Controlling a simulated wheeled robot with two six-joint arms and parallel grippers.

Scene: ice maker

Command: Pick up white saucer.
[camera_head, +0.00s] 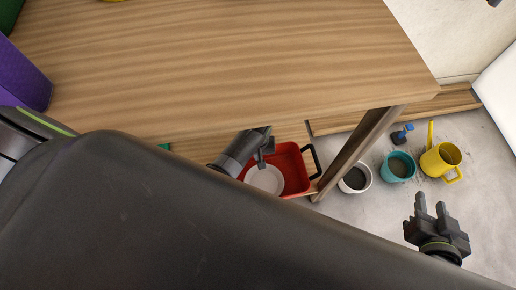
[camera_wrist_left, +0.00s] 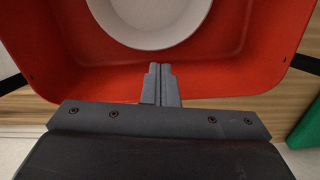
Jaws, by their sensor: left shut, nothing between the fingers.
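The white saucer (camera_head: 266,181) lies inside a red container (camera_head: 296,168) on the wooden shelf below the tabletop. In the left wrist view the saucer (camera_wrist_left: 150,38) is cut off by the top edge. My left gripper (camera_head: 266,151) is at the container. In the left wrist view its fingers (camera_wrist_left: 158,68) are together and empty, over the red floor, with a gap to the saucer's rim. My right gripper (camera_head: 430,204) is to the right above the grey floor, its two fingers apart and nothing between them.
The wooden tabletop (camera_head: 230,50) overhangs the shelf. A slanted table leg (camera_head: 358,152) stands right of the container. A white pot (camera_head: 356,188), teal mug (camera_head: 399,174) and yellow watering can (camera_head: 436,168) stand further right. A purple box (camera_head: 20,70) is at left. My dark body hides the lower left.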

